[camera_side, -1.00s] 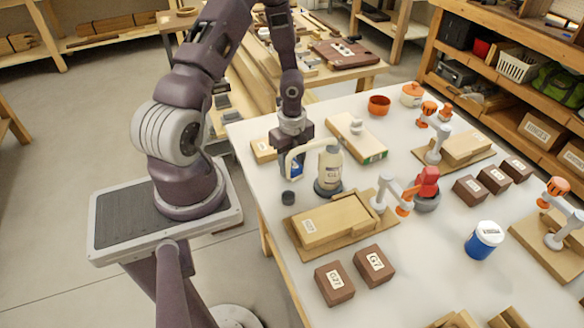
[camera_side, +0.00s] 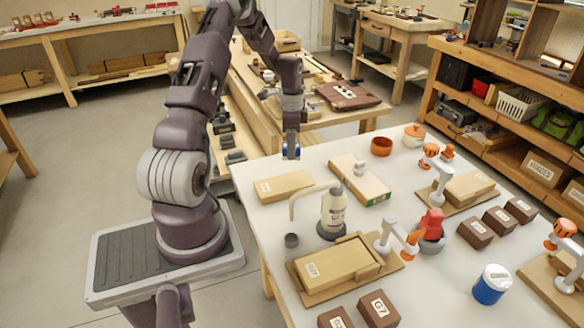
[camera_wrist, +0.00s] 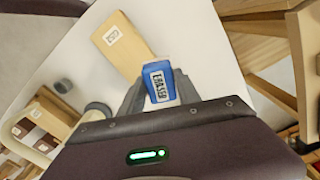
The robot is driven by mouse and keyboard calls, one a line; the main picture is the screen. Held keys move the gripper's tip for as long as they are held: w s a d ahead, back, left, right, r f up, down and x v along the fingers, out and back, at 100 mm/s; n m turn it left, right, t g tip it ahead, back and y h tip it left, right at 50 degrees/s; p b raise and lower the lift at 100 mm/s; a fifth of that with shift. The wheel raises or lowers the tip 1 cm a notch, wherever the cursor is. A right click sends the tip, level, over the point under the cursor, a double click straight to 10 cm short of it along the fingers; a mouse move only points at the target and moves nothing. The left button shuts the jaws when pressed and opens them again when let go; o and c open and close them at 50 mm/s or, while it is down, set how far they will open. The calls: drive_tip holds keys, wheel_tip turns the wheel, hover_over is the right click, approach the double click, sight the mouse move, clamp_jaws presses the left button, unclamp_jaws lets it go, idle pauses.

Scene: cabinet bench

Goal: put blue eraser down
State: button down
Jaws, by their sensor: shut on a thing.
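The blue eraser (camera_wrist: 157,80) shows in the wrist view between my fingers, with a white label reading ERASER. In the side view the eraser appears just above and behind a flat tan box (camera_side: 284,187) on the white table (camera_side: 262,222). The same tan box lies ahead of the fingers in the wrist view (camera_wrist: 122,46). The exact height above the table is hard to tell.
A pump bottle (camera_side: 333,212) and a small dark cup (camera_side: 291,240) stand in front of the tan box. A longer box (camera_side: 361,182) with a white item on it lies to the right. Bare white tabletop shows around the tan box.

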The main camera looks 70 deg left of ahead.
drive_tip(key=w+a+n, duration=0.3)
drive_tip(key=a+n, duration=0.2)
drive_tip(key=a, duration=0.2)
wheel_tip(320, 180, down, 9)
drive_tip(key=shift+r, duration=0.15)
drive_tip(key=c, duration=0.9)
unclamp_jaws()
drive_tip(key=shift+o, duration=0.2)
